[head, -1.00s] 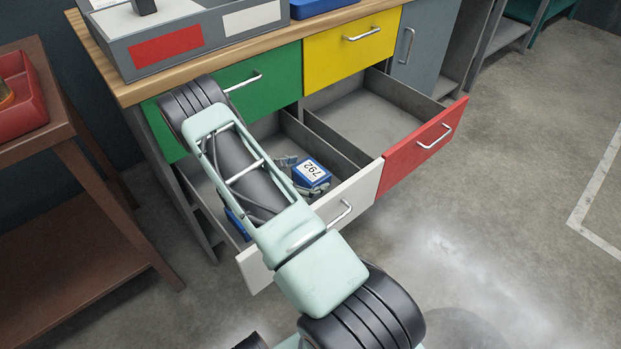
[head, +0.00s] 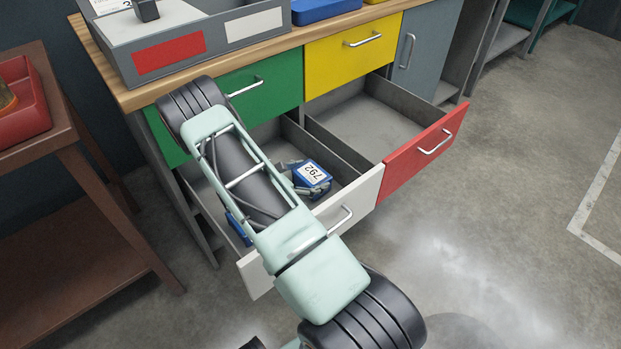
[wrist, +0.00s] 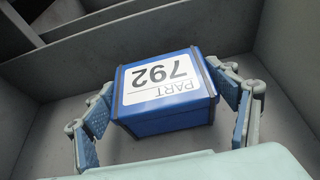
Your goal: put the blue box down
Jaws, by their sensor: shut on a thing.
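The blue box (head: 311,174) has a white label reading 792. It is inside the open white-fronted drawer (head: 352,196). The box also shows in the wrist view (wrist: 165,92), with the drawer's grey floor and walls around it. My gripper (wrist: 168,106) is shut on the box, with one finger on each side. In the head view my gripper (head: 309,182) shows beside the box, partly hidden by my arm. Whether the box touches the drawer floor I cannot tell.
An open red-fronted drawer (head: 425,150) beside it looks empty. Another blue thing (head: 238,226) shows at the left of the white drawer, mostly behind my arm. Closed green (head: 262,88) and yellow (head: 352,42) drawers are above. A brown table (head: 75,150) stands at left.

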